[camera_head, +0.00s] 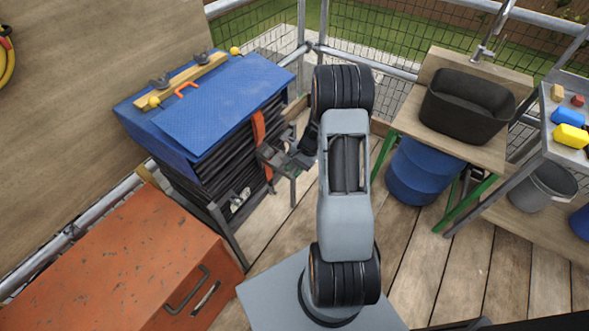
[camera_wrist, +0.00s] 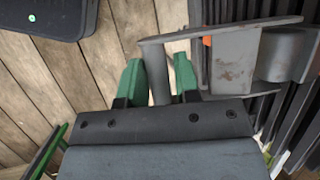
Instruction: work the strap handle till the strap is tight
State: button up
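The orange strap (camera_head: 258,128) runs down the side of the blue-covered stack (camera_head: 225,105). In the wrist view a grey metal ratchet (camera_wrist: 235,60) stands against the dark ribbed stack, with a bit of orange (camera_wrist: 207,41) behind it. Its grey handle bar (camera_wrist: 158,72) passes between the green fingertips of my gripper (camera_wrist: 159,78). In the head view my gripper (camera_head: 283,158) is at the strap side of the stack, small and partly merged with the grey ratchet parts.
An orange chest (camera_head: 120,265) stands at lower left. A workbench (camera_head: 430,125) with a black tub (camera_head: 468,105) and a blue drum (camera_head: 418,170) below it is at right. Mesh railing closes the back.

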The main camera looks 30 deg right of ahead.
jog(key=shift+o, duration=1.4)
jog(key=v, duration=1.3)
jog(key=shift+r+p, duration=0.35)
jog(key=shift+p, duration=0.05)
jog(key=shift+d, duration=0.15)
